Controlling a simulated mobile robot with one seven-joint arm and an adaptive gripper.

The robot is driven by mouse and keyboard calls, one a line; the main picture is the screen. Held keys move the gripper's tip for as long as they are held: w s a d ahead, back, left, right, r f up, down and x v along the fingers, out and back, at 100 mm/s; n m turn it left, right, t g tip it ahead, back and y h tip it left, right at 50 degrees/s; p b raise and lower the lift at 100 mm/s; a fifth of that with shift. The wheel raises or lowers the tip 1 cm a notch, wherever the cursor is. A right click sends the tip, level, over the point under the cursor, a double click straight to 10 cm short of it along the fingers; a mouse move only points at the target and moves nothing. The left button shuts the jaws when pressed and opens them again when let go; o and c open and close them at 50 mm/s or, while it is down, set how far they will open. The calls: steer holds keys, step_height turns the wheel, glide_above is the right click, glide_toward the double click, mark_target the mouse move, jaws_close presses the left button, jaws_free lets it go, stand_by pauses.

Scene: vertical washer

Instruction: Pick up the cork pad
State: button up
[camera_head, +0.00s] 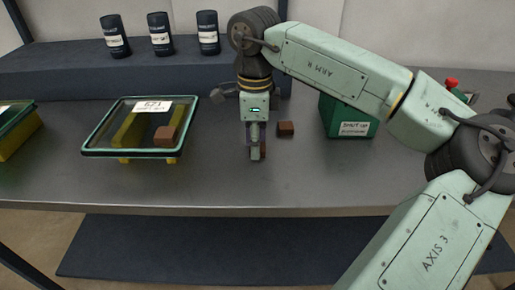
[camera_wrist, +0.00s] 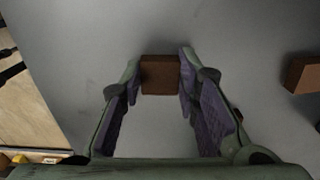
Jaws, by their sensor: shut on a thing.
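A brown block, which I take for the cork pad (camera_wrist: 160,75), sits between the fingertips of my gripper (camera_wrist: 160,70) in the wrist view, with a finger against each side. My gripper also shows in the head view (camera_head: 256,152), pointing down low over the grey table. It is shut on this block, which is mostly hidden behind the fingers there. I cannot tell whether the block still touches the table. A second, similar brown block (camera_head: 286,129) lies just right of my gripper and also shows at the right of the wrist view (camera_wrist: 303,74).
A green labelled box (camera_head: 345,118) stands right, behind my arm. Three dark bottles (camera_head: 160,34) stand on the rear shelf. The table's front edge (camera_head: 200,207) is near.

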steer(key=shift+r, duration=0.15)
steer(key=shift+r, duration=0.25)
steer(key=shift+s+r+b, duration=0.25)
steer(key=shift+r+b, duration=0.2)
steer(key=shift+r, duration=0.2)
steer(key=shift+s+r+b, duration=0.2)
steer(key=shift+r+b, duration=0.25)
steer(key=shift+r, duration=0.15)
steer(key=s+r+b, duration=0.2)
steer(key=s+b, duration=0.1)
steer(key=s, duration=1.2)
steer(key=shift+d, duration=0.2)
